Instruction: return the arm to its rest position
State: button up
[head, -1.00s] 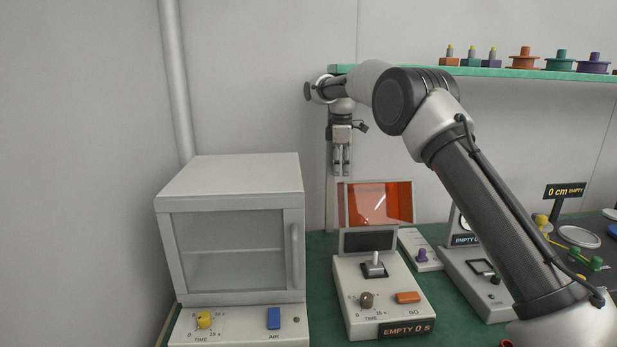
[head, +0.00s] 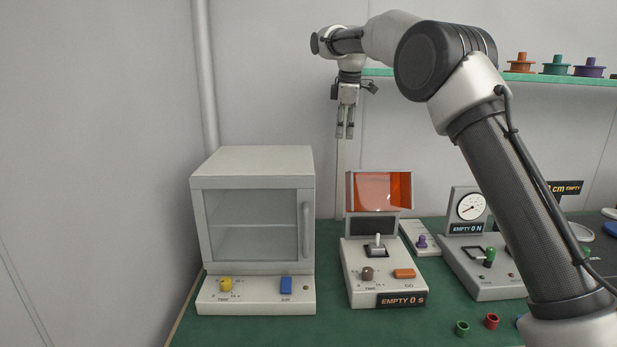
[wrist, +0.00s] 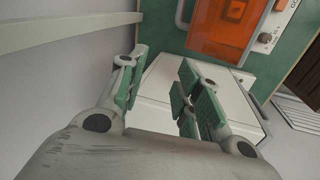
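My gripper (head: 345,131) hangs pointing down in the head view, high above the back of the green bench and apart from everything. My arm reaches to it from the right, bent at a dark elbow joint. In the wrist view my gripper (wrist: 158,92) has its two green-padded fingers spread with a gap between them. Nothing is held. Beyond the fingers the wrist view shows the pale top of the oven-like cabinet (wrist: 150,78).
The white cabinet (head: 252,165) stands at the left of the bench (head: 250,332). A device with an orange shield (head: 380,192) stands beside it, then a gauge device (head: 468,207). A shelf (head: 376,72) with colored parts is behind my arm. Small green (head: 462,328) and red (head: 491,321) rings lie in front.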

jog(key=s+d+r+m+t, duration=0.1)
jog(key=s+d+r+m, duration=0.25)
jog(key=s+d, duration=0.7)
jog(key=s+d+r+m, duration=0.3)
jog(key=s+d+m, duration=0.3)
jog(key=s, duration=0.7)
jog(key=s+d+f+m, duration=0.2)
jog(key=s+d+f, duration=0.1)
jog(key=s, duration=0.5)
jog(key=s+d+f+m, duration=0.2)
jog(key=s+f, duration=0.4)
jog(key=s, duration=0.3)
jog(key=s+d+f+m, duration=0.3)
jog(key=s+d+f, duration=0.1)
jog(key=s, duration=0.4)
jog(key=shift+s+f+t, duration=0.3)
jog(key=shift+f+t, duration=0.1)
jog(key=shift+f, duration=0.05)
